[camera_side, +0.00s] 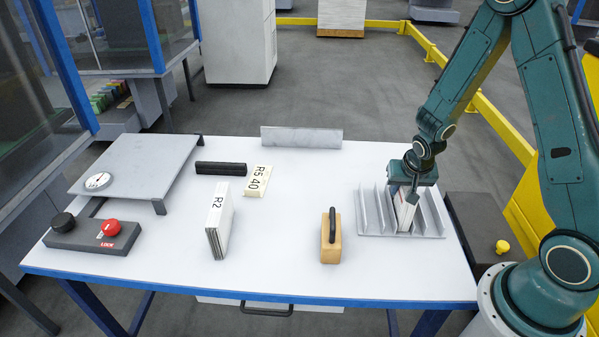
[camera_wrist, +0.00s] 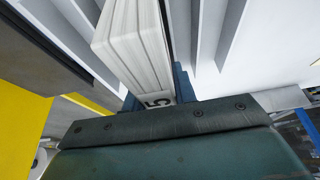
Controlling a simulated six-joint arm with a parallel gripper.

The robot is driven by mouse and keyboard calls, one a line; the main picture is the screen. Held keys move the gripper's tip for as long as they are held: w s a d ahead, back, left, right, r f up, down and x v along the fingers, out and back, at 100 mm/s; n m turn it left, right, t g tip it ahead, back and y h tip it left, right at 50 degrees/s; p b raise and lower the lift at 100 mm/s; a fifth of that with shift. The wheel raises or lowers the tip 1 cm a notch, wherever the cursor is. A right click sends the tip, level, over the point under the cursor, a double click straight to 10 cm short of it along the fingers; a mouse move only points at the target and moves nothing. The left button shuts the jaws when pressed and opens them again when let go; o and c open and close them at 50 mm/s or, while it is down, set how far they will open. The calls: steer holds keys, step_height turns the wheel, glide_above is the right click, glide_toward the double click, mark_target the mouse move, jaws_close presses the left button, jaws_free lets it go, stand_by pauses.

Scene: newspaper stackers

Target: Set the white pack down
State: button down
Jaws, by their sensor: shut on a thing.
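The white pack (camera_side: 405,214) stands upright between the grey fins of a slotted rack (camera_side: 435,222) at the right of the table. My gripper (camera_side: 411,193) is above the rack and is shut on the upper part of the pack. In the wrist view the pack's layered white edges (camera_wrist: 128,42) run between my gripper's fingers (camera_wrist: 158,92), and part of a black mark shows near the palm. Rack fins (camera_wrist: 232,28) show beside it. Whether the pack's bottom touches the rack floor is hidden.
Another white pack marked R2 (camera_side: 218,222) stands upright on the table. A wooden block with a black handle (camera_side: 331,241) stands left of the rack. A label block (camera_side: 257,181), a black bar (camera_side: 221,168), a scale platform (camera_side: 140,165) and a button box (camera_side: 92,233) lie further left.

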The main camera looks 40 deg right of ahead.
steer(key=shift+f, duration=0.15)
steer(key=c, duration=1.1)
jaws_free()
steer(key=shift+v, duration=6.15)
